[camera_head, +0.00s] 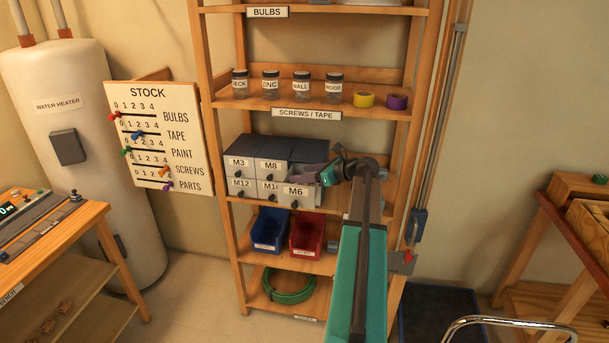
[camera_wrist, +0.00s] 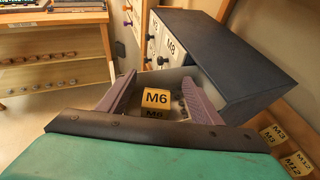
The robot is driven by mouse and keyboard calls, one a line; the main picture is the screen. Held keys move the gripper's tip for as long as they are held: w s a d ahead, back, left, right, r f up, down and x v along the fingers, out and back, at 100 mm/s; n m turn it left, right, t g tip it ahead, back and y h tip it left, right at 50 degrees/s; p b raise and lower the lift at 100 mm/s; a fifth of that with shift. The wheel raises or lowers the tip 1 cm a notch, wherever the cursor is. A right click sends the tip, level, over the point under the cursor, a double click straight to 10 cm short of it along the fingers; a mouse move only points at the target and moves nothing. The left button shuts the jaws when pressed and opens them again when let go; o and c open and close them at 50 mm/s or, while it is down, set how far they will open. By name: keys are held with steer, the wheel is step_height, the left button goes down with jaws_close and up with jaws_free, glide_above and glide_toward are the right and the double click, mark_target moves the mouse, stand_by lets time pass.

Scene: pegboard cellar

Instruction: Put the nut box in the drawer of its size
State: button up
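The yellow nut box marked M6 (camera_wrist: 156,98) sits inside an open, pale grey drawer (camera_wrist: 180,75) in the wrist view. My gripper (camera_wrist: 158,80) reaches into this drawer with its two fingers spread, one on each side of the box, with gaps between. In the head view the drawer labelled M6 (camera_head: 297,196) is pulled out of the dark-topped drawer cabinet (camera_head: 270,148), and my gripper (camera_head: 322,174) is over it. The box is hidden there.
Drawers M3 (camera_head: 239,162), M8 (camera_head: 271,166) and M12 (camera_head: 238,184) look shut. More yellow boxes, such as M3 (camera_wrist: 274,134) and M12 (camera_wrist: 297,163), lie beside the cabinet. Blue (camera_head: 269,230) and red (camera_head: 307,234) bins stand on the shelf below; jars stand above.

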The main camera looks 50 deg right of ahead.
steer(key=shift+r, duration=0.2)
steer(key=shift+r+p, duration=0.4)
steer(key=shift+p, duration=0.1)
steer(key=b+v, duration=0.3)
steer(key=v, duration=0.9)
steer(key=shift+b, duration=0.4)
